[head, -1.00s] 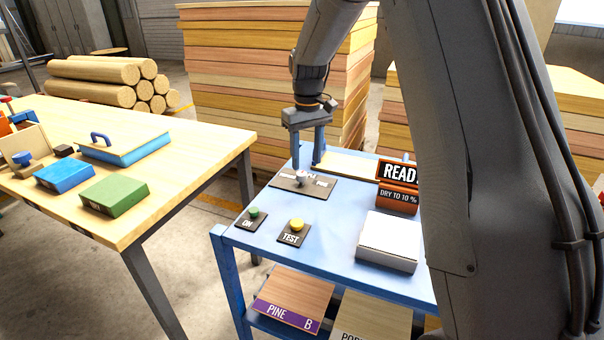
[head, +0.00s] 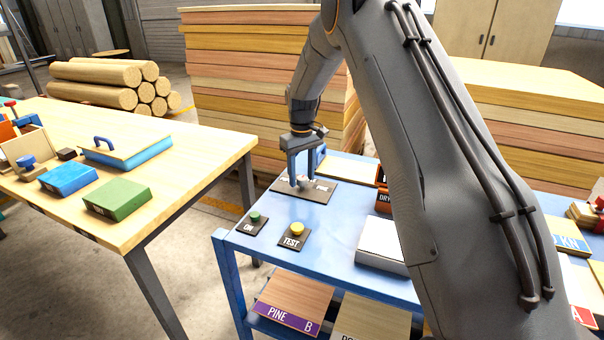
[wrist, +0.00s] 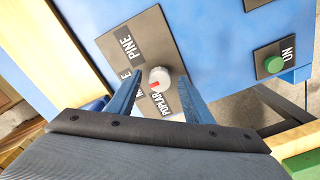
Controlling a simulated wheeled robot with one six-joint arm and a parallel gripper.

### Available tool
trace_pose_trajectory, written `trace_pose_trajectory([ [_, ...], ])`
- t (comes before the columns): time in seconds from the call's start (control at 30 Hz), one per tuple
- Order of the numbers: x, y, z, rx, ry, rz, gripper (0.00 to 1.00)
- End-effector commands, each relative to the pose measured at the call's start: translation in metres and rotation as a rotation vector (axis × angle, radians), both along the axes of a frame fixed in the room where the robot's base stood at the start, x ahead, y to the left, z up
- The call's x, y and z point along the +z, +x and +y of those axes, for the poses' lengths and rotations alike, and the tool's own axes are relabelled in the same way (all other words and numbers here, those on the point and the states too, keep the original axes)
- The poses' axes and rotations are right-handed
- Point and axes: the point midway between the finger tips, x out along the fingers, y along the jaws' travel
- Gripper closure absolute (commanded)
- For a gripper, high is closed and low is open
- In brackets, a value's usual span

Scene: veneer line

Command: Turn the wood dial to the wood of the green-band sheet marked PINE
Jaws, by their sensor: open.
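The wood dial is a small pale round knob (wrist: 160,77) with a red mark, on a dark plate (head: 321,191) at the back left of the blue cart. In the wrist view the plate (wrist: 153,27) carries the labels PINE and POPLAR and others partly hidden by a finger. The red mark points toward the lower edge of the picture, near POPLAR. My gripper (head: 302,180) is open, pointing down, with a finger on either side of the knob; I cannot tell whether they touch it. A sheet marked PINE, B (head: 293,300) on the lower shelf has a purple band.
A green ON button (head: 255,217) and a yellow TEST button (head: 297,229) sit in front of the dial plate. A white block (head: 382,246) stands to the right. A wooden table (head: 200,165) stands left, across a gap.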

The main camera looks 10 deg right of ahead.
Motion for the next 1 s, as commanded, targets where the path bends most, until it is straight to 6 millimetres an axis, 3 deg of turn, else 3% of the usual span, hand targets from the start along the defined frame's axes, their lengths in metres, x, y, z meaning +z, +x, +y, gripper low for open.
trace_pose_trajectory([
  [0.27, -0.0021, 0.0000, 0.0000, 0.000, 0.000, 0.000, 0.54],
  [0.5, -0.0019, -0.0001, 0.0000, 0.000, 0.000, 0.000, 0.94],
  [1.0, -0.0017, 0.0005, 0.0000, -0.139, 0.000, 0.000, 0.95],
])
